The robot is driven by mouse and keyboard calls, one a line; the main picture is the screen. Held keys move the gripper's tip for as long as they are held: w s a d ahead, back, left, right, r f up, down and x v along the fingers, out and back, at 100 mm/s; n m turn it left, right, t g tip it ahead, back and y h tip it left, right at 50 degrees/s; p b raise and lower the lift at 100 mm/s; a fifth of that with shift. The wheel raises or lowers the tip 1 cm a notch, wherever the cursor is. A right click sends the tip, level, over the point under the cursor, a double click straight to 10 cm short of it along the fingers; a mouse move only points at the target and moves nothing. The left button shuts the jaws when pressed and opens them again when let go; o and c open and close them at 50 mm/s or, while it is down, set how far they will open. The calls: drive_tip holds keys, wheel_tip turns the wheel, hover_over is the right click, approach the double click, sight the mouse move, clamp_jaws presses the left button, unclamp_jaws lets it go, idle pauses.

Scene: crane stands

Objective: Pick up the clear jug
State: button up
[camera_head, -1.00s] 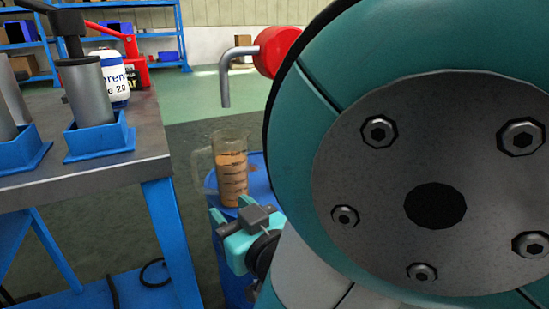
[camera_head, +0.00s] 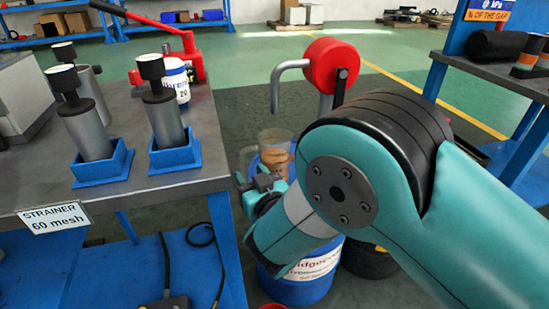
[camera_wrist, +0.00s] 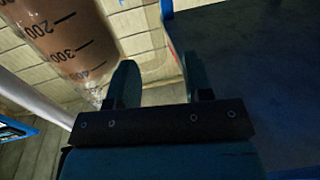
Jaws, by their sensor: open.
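The clear jug (camera_head: 275,145) holds brown liquid and stands upright on a blue drum (camera_head: 305,290) below a bent grey spout; my arm partly hides it in the head view. In the wrist view the jug (camera_wrist: 68,35) fills the upper left, with dark measuring marks on its side. My gripper (camera_head: 251,180) is in front of and slightly left of the jug in the head view. In the wrist view my gripper (camera_wrist: 157,80) is open, with nothing between its fingers. The jug is beside the left finger; I cannot tell whether they touch.
A grey-topped workbench (camera_head: 125,210) with blue legs stands close on the left, holding strainers in blue holders and a white container (camera_head: 177,85). A red pump head (camera_head: 330,65) with a grey spout is above the jug. Another blue-framed bench (camera_head: 515,75) is at right.

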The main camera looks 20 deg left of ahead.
sight(244, 164)
drive_tip(key=shift+p+x, duration=0.35)
drive_tip(key=shift+x, duration=2.3)
drive_tip(key=shift+w+d+f, duration=0.1)
clamp_jaws()
